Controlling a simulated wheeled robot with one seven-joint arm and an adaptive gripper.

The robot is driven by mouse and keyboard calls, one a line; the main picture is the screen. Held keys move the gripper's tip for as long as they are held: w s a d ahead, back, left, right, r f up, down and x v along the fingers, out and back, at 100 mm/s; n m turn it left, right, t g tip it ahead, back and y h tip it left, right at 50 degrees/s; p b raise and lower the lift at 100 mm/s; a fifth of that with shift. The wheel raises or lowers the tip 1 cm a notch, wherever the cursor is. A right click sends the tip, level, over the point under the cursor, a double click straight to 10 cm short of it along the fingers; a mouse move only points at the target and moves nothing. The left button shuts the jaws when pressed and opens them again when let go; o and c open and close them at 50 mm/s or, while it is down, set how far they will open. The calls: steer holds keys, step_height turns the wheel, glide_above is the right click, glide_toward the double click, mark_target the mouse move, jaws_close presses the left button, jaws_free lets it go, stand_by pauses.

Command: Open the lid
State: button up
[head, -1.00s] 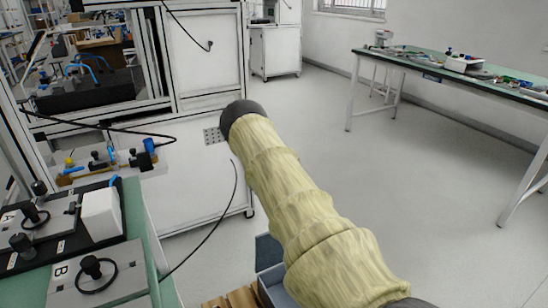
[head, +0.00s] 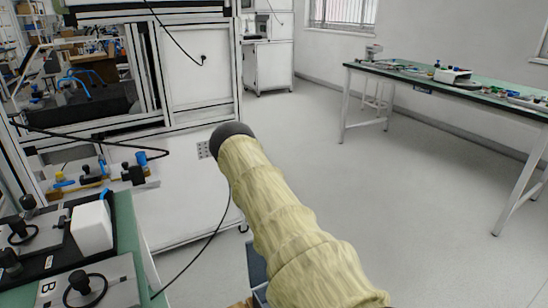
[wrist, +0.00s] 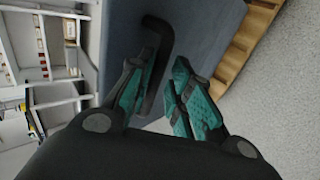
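A blue-grey box or panel (wrist: 212,30) fills the upper middle of the wrist view, with a dark bent bar handle (wrist: 160,38) on it. I cannot tell where its lid edge is. My gripper (wrist: 165,62) has two teal-padded fingers spread apart, with the handle running down between and beyond them. I cannot tell whether either finger touches it. In the head view a small blue-grey piece (head: 256,262), apparently the same box, shows beside my arm. My sleeved arm hides the gripper and most of the box there.
A wooden slatted pallet (wrist: 243,42) lies beside the box. A green-topped bench (head: 125,225) with test fixtures stands at the left, near a machine cabinet (head: 195,85). A long table (head: 415,72) stands at the right. The floor between is clear.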

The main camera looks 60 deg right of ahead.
steer(key=shift+o, duration=1.1)
steer(key=shift+d+f, duration=0.15)
steer(key=shift+f, duration=0.55)
steer(key=d+v, duration=0.1)
steer(key=v, duration=1.1)
steer(key=shift+a+r, duration=0.1)
